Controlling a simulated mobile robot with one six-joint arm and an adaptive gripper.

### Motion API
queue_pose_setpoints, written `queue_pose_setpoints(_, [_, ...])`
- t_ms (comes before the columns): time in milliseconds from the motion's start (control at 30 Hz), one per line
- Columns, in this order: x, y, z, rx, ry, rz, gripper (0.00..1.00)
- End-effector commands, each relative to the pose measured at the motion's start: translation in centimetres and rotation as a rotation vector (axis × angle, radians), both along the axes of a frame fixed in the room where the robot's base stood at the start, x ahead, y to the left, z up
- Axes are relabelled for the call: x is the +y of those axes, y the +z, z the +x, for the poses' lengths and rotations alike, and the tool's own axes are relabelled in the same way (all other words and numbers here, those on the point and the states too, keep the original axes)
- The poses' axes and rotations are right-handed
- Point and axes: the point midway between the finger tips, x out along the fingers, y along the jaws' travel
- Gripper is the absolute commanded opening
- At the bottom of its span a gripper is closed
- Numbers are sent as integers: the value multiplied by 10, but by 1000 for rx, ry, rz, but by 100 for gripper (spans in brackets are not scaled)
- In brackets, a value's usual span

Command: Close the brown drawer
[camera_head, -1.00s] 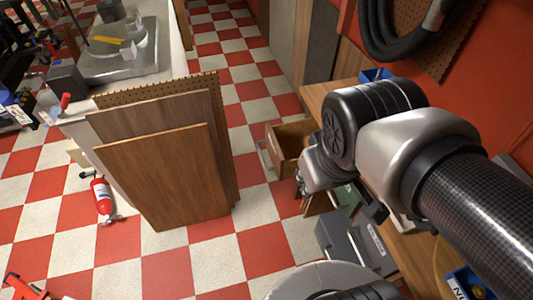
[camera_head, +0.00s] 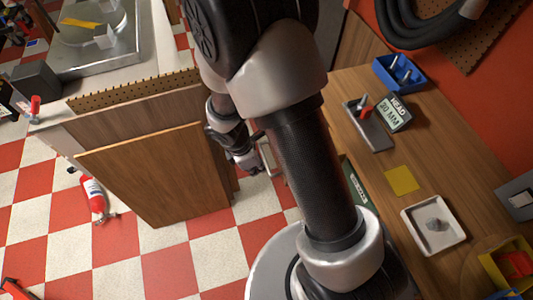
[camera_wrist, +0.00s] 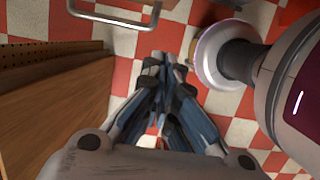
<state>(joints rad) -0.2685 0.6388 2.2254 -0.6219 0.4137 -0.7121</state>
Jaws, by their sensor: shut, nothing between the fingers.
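The brown drawer is mostly hidden behind my arm in the head view, so I cannot tell how far out it stands now. A grey metal handle (camera_head: 267,157), which looks like the drawer's, shows just right of my gripper (camera_head: 246,161). In the wrist view a U-shaped metal handle (camera_wrist: 112,20) is at the top left, beyond the fingertips and apart from them. My gripper (camera_wrist: 161,63) points over the checkered floor there, with its fingers together and nothing between them.
Upright wooden boards (camera_head: 155,180) lean close to the left of my gripper. The wooden workbench (camera_head: 440,175) is on the right, with a blue bin (camera_head: 398,73) and a white tray (camera_head: 433,224). A fire extinguisher (camera_head: 94,198) lies on the floor at left.

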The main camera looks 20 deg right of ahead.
Motion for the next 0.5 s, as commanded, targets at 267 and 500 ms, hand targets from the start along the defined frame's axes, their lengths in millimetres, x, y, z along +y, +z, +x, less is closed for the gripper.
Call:
queue_pose_setpoints(267, [-9,-40,-1,5,4,-1,0])
queue_pose_setpoints(500, [-22,-92,-1,3,1,0,0])
